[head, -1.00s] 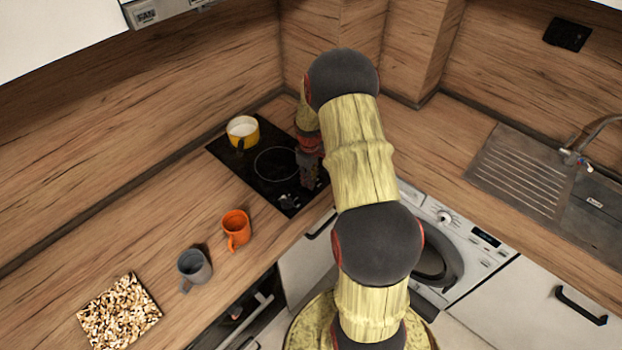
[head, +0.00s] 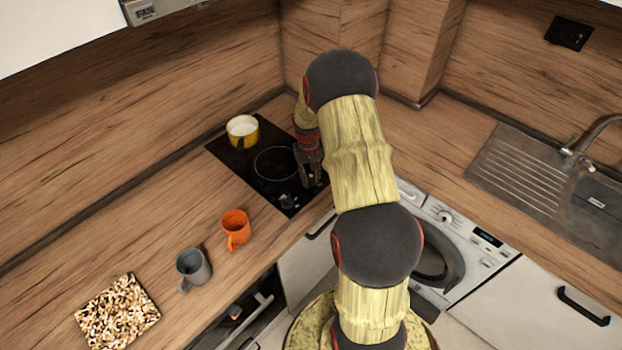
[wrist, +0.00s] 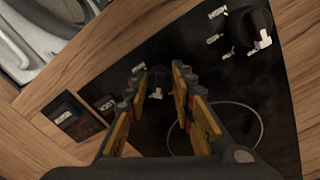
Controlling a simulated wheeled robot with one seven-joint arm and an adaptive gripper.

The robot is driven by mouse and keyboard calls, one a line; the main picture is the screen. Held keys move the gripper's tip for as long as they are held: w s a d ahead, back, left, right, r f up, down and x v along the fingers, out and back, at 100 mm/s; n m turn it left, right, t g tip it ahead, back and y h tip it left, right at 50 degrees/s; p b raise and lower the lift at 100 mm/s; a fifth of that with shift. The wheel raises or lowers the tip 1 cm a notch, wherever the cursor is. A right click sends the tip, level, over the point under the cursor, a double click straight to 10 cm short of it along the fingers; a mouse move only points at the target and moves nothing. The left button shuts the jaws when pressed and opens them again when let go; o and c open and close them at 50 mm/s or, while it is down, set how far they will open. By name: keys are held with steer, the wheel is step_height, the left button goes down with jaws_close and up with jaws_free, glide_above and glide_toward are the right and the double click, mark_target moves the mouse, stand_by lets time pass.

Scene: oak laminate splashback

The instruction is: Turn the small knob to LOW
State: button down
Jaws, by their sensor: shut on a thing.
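The small knob (wrist: 157,88) is dark with a white mark and sits on the black hob (wrist: 240,85). It shows in the wrist view between the fingertips of my gripper (wrist: 158,78), which is shut on it. White labels around it are too small to read, so I cannot tell its setting. A larger black knob (wrist: 248,30) with white labels stands at the upper right of the wrist view. In the head view my gripper (head: 311,172) is over the hob's right part (head: 258,181), and the small knob is hidden there.
A yellow pot (head: 242,131) with pale contents stands at the hob's back left. An orange mug (head: 235,228), a grey mug (head: 193,268) and a speckled board (head: 118,312) lie along the left counter. A sink (head: 520,172) is at right, a washing machine (head: 455,245) below the counter.

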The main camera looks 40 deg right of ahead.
mark_target(309, 180)
steer(key=shift+m, duration=0.6)
steer(key=c, duration=1.5)
jaws_free()
step_height(309, 180, up, 12)
steer(key=shift+w+a, duration=0.15)
steer(key=shift+a, duration=0.1)
